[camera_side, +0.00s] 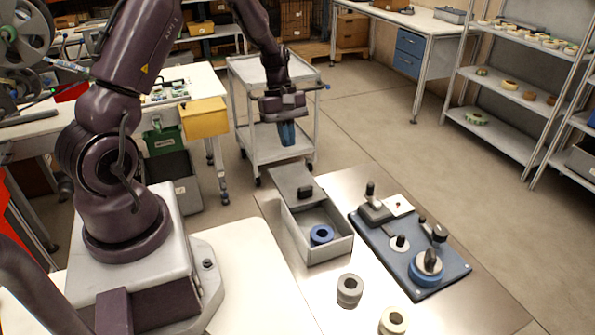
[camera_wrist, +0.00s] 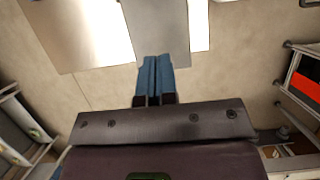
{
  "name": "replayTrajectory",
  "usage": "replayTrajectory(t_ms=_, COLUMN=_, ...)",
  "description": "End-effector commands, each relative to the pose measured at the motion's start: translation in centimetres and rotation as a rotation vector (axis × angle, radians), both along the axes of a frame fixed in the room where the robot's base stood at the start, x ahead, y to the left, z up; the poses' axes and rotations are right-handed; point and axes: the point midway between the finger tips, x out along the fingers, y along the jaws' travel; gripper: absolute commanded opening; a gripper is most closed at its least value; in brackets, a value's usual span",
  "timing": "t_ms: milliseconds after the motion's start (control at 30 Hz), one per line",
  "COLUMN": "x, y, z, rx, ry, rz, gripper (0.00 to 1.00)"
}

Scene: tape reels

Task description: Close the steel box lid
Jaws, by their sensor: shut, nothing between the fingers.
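The grey steel box (camera_side: 334,249) sits on the metal table, its near part open with a blue reel (camera_side: 321,234) inside. Its flat grey lid (camera_side: 289,178) lies at the far end, leaving the near part uncovered; a dark knob (camera_side: 305,193) stands on it. My gripper (camera_side: 287,143) is shut and empty, pointing down in the air by the lid's far end, apart from it. In the wrist view the blue fingers (camera_wrist: 154,75) are together, just below a grey panel (camera_wrist: 155,25) that looks like the lid.
Right of the box is a blue board (camera_side: 405,268) with dark-knobbed fixtures. A grey reel (camera_side: 349,289) and a cream reel (camera_side: 393,321) stand in front of the box. A trolley (camera_side: 270,145) stands behind my gripper. The metal tabletop (camera_side: 325,185) is bare behind the board.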

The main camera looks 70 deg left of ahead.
Motion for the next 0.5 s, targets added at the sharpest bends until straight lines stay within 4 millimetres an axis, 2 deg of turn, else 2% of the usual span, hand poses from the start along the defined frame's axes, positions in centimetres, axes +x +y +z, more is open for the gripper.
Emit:
replayTrajectory(t_ms=100, x=-0.1, y=-1.1, z=-2.7, rx=-0.004, ry=0.005, rz=-0.004, gripper=0.0)
replayTrajectory(t_ms=267, x=-0.2, y=-2.3, z=-5.7, rx=-0.003, ry=0.004, rz=-0.004, gripper=0.0)
replayTrajectory(t_ms=400, x=-0.2, y=-4.6, z=-5.5, rx=0.0, ry=0.0, rz=-0.006, gripper=0.0)
replayTrajectory(t_ms=500, x=-0.1, y=-5.5, z=-5.4, rx=0.0, ry=-0.001, rz=-0.004, gripper=0.0)
